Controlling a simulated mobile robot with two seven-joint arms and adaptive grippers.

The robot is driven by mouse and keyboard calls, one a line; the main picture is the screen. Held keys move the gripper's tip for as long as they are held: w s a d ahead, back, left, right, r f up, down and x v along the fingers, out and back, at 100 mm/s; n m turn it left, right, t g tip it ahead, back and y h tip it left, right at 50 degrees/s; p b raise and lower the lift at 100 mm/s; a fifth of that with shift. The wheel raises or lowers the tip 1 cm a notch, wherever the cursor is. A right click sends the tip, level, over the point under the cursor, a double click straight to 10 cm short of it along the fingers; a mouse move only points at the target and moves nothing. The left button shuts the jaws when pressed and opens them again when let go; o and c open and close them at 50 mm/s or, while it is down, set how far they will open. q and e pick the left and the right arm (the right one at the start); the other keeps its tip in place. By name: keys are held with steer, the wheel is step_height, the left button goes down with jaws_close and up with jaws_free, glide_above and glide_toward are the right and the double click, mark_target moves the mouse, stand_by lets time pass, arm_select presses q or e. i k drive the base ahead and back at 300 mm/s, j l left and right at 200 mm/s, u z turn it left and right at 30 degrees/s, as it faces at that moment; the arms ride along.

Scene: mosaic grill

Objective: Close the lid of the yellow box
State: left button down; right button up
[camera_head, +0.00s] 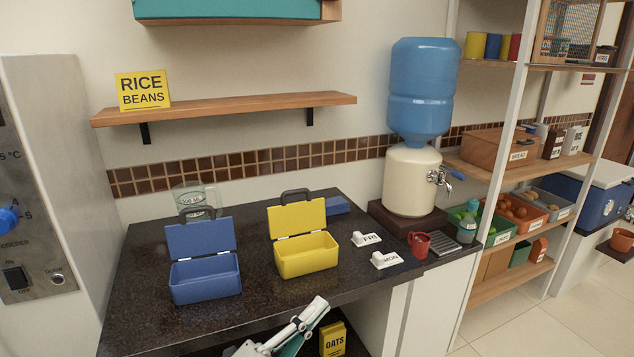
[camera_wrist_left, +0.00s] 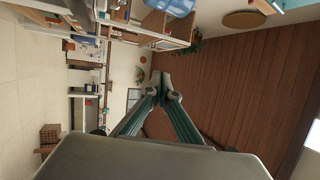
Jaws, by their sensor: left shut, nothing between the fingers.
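The inside of the box shows and looks empty. My left gripper (camera_head: 316,306) is at the front edge of the counter, below and in front of the yellow box and apart from it. In the left wrist view the fingertips of my left gripper (camera_wrist_left: 167,90) meet with nothing between them. My right gripper is not in view.
A blue box (camera_head: 205,278) with its lid open stands left of the yellow one. Right of it lie two white tags (camera_head: 387,260) and a red mug (camera_head: 421,245). A water dispenser (camera_head: 411,180) stands at the back right. A wooden shelf (camera_head: 225,107) hangs above.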

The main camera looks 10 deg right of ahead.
mark_target(284, 220)
steer(key=i+z, duration=0.6)
steer(key=z, duration=0.2)
